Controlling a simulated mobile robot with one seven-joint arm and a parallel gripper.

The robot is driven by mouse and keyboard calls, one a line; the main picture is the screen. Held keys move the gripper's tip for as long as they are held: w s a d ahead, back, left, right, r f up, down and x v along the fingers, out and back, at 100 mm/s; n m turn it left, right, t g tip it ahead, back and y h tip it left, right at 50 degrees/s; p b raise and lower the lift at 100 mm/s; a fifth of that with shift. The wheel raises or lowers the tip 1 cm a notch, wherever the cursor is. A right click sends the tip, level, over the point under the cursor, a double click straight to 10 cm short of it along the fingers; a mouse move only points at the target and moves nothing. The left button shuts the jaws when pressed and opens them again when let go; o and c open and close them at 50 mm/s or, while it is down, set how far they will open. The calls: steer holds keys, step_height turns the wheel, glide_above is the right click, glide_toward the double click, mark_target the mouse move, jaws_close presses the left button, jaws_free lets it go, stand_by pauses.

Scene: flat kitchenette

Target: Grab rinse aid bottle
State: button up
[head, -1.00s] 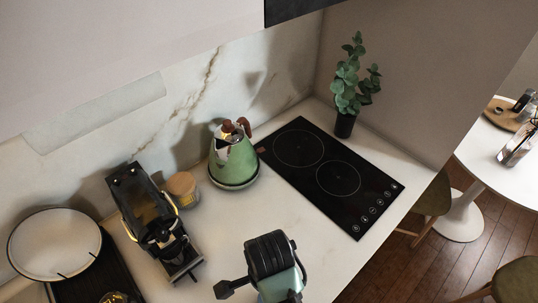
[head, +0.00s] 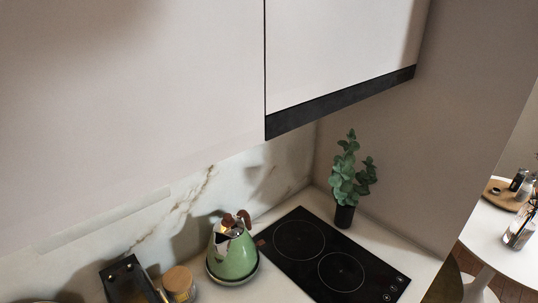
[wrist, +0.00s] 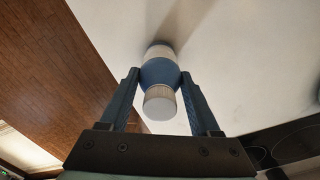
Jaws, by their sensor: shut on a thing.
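The rinse aid bottle (wrist: 159,70) shows in the wrist view as a small blue and white bottle with a ribbed white cap (wrist: 160,103) turned toward the camera. My gripper (wrist: 158,78) has one finger on each side of its blue body and is shut on it. The bottle's far end lies against the pale surface behind it in the picture; I cannot tell whether it touches. Neither my gripper nor the bottle shows in the head view.
The white counter holds a green kettle (head: 232,258), a jar with a wooden lid (head: 178,280), a black cooktop (head: 325,262) and a potted plant (head: 346,185). Upper cabinets (head: 340,50) overhang the counter. A round white table (head: 490,235) stands at the right.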

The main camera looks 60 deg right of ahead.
jaws_close()
